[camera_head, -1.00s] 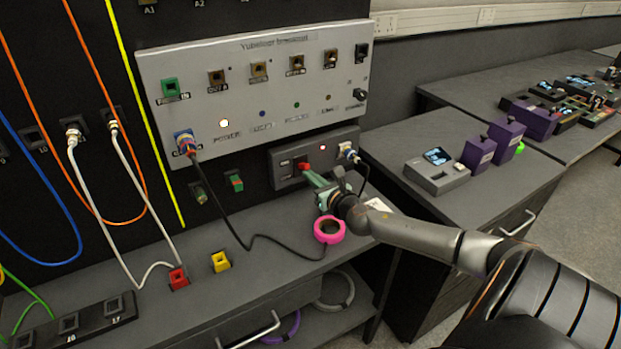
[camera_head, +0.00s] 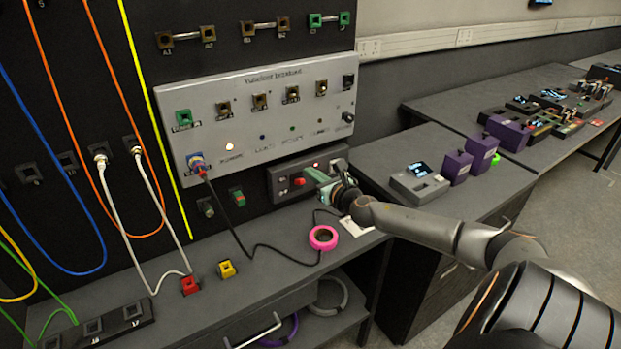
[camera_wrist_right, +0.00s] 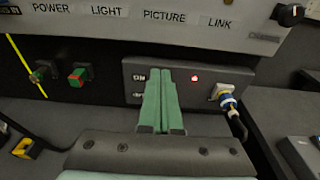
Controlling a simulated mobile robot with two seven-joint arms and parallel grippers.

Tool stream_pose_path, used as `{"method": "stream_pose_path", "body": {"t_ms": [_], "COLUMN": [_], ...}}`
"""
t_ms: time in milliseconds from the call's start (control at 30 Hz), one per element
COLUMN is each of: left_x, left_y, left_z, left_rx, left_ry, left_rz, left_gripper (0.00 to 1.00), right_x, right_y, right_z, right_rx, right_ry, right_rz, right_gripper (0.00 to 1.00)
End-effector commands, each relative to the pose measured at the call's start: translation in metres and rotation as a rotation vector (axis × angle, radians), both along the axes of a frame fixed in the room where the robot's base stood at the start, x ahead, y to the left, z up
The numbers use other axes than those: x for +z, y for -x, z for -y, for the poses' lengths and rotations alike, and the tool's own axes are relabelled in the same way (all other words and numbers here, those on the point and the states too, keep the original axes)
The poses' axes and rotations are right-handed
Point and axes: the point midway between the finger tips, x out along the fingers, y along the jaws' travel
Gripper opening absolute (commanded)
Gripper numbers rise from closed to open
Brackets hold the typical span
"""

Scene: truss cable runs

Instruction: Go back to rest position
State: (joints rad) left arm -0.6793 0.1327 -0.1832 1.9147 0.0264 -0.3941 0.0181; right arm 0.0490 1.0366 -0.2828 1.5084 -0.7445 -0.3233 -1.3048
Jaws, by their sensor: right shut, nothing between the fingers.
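My right gripper (camera_head: 314,173) is in front of the small dark switch box (camera_head: 283,183) under the grey panel. Its green fingers are shut and empty. In the right wrist view the closed fingers (camera_wrist_right: 161,76) cover part of the box face beside the ON label (camera_wrist_right: 139,77). I cannot tell the exact gap between the tips and the box. A red light (camera_wrist_right: 194,78) is lit on the box. My left gripper is not in view.
A blue and white plug (camera_wrist_right: 225,98) sits in the box's right end, with a black cable. A pink tape ring (camera_head: 323,238), a yellow block (camera_head: 227,269) and a red block (camera_head: 189,285) are on the bench. A grey device (camera_head: 419,184) stands on the right bench.

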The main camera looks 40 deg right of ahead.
Motion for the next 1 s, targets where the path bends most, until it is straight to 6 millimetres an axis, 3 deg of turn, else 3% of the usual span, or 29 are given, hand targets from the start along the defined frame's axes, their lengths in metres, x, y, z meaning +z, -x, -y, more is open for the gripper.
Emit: {"method": "stream_pose_path", "body": {"t_ms": [533,633,733,833,1000], "left_x": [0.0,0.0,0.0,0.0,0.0], "left_y": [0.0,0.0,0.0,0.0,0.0], "left_z": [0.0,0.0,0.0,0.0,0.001], "left_rx": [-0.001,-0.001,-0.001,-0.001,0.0], "left_ry": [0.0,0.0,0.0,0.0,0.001], "left_rz": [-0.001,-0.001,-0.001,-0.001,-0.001], "left_gripper": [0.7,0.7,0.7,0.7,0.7], "right_x": [0.0,-0.006,-0.025,-0.057,-0.114], "right_y": [0.0,0.002,0.012,0.037,0.115], "right_z": [0.0,-0.007,-0.034,-0.076,-0.156], "right_rx": [0.0,-0.009,-0.062,-0.193,-0.596], "right_ry": [-0.001,-0.048,-0.239,-0.595,-1.308], "right_rz": [0.0,0.006,0.03,0.062,0.085], "right_gripper": [0.0,0.0,0.0,0.0,0.0]}}
